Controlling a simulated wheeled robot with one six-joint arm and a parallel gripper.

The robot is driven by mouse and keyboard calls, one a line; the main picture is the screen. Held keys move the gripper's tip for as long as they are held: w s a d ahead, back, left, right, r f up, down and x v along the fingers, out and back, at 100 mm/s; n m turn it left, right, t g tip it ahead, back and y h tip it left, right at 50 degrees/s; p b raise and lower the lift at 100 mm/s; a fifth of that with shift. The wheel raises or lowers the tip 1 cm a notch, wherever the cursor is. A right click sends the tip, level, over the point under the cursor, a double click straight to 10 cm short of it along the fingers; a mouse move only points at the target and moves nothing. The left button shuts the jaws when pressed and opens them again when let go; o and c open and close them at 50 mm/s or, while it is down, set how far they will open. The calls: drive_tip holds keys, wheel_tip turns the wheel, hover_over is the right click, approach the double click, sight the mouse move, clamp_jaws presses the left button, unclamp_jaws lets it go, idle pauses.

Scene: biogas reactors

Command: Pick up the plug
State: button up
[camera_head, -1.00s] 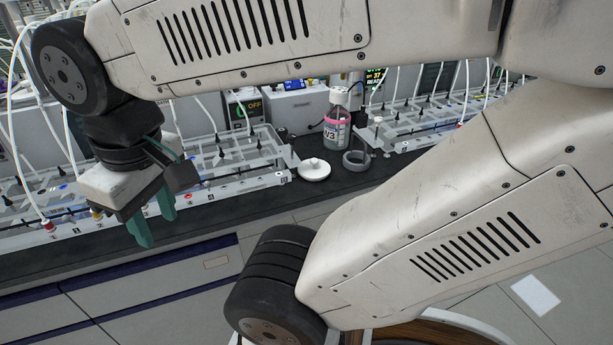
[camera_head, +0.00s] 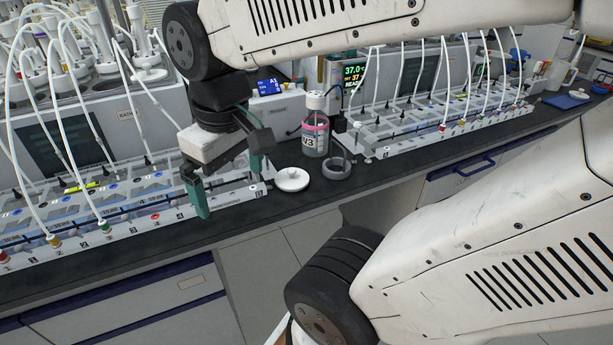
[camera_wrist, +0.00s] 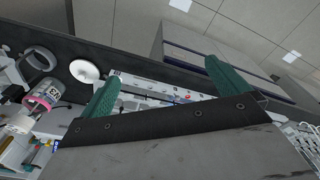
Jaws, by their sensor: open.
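A white round piece with a small knob (camera_head: 292,179), possibly the plug, lies on the dark bench top between the two tube racks. It also shows in the wrist view, left of the fingers (camera_wrist: 84,71). Small coloured caps sit along the left rack's front, so I cannot tell for certain which thing is the plug. My gripper (camera_head: 230,188) has green fingers spread apart with nothing between them. It is over the right end of the left rack (camera_head: 150,217), left of the white piece. Both fingers show in the wrist view (camera_wrist: 162,88), spread apart.
The right rack (camera_head: 440,130) holds upright white tubes. Thin white tubes arch over the left rack. Floor is open before the bench.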

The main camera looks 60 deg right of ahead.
drive_tip(key=w+d+f, duration=0.4)
drive_tip(key=w+d, duration=0.4)
drive_tip(key=d, duration=0.3)
drive_tip(key=n+g, duration=0.1)
hover_over(291, 169)
drive_tip(key=f, duration=0.9)
drive_tip(key=shift+a, duration=0.3)
drive_tip(key=shift+s+d+f, duration=0.1)
drive_tip(key=shift+d+f, duration=0.1)
drive_tip(key=shift+f, duration=0.1)
wheel_tip(291, 169, down, 7)
drive_tip(key=shift+d+f, duration=0.15)
drive_tip(key=shift+f, duration=0.05)
drive_tip(key=c, duration=0.7)
